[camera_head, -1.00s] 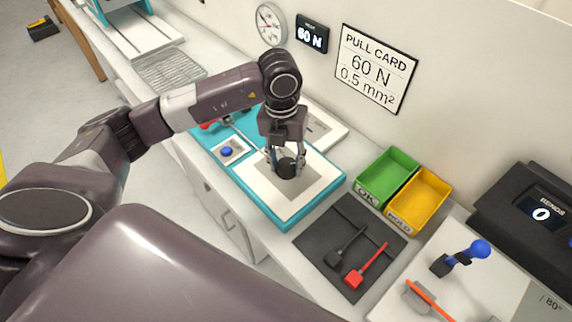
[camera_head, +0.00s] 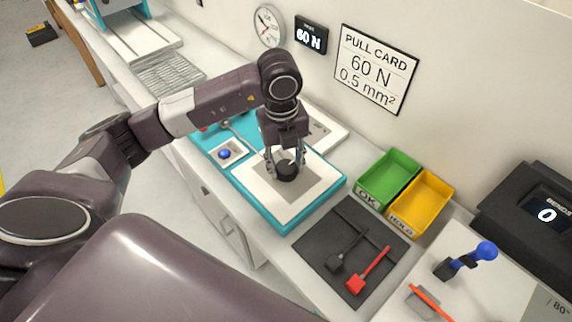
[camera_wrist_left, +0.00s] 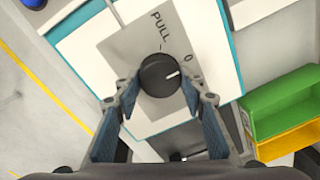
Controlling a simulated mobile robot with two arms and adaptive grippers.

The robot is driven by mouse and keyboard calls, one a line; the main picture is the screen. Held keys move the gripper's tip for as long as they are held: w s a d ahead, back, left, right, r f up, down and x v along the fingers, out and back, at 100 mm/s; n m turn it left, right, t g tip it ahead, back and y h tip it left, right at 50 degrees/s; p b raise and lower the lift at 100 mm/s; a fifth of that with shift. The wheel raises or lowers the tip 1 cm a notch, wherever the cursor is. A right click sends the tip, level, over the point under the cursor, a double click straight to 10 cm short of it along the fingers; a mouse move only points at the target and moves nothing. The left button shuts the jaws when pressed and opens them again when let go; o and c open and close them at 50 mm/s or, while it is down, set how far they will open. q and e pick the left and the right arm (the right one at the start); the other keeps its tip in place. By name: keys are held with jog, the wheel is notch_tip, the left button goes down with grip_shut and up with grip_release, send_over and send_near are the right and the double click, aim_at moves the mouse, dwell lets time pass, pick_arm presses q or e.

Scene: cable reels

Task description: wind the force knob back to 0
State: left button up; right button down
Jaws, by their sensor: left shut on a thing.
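The black round force knob (camera_head: 286,172) sits on a grey plate on the teal-edged panel (camera_head: 333,186). My left gripper (camera_head: 285,165) points down over it and is shut on it, one finger on each side. In the left wrist view the knob (camera_wrist_left: 158,77) shows between the fingertips, its white pointer line aimed right, a little below the printed 0 (camera_wrist_left: 189,57). The word PULL (camera_wrist_left: 160,22) is printed above the knob. The wall display (camera_head: 311,36) reads 60 N. My right gripper is not in view.
A pull card (camera_head: 375,68) on the wall reads 60 N, 0.5 mm². Green (camera_head: 387,178) and yellow (camera_head: 418,203) bins stand right of the panel. A dark mat (camera_head: 325,232) holds a black and a red tool. A blue button (camera_head: 225,154) is left of the knob.

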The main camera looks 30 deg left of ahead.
aim_at(283, 168)
pick_arm(q)
jog(key=shift+w+r, duration=0.1)
jog(key=o, duration=1.2)
jog(key=shift+c, duration=0.2)
notch_tip(283, 168, up, 12)
jog(key=shift+s+a, duration=0.25)
jog(key=shift+s, duration=0.05)
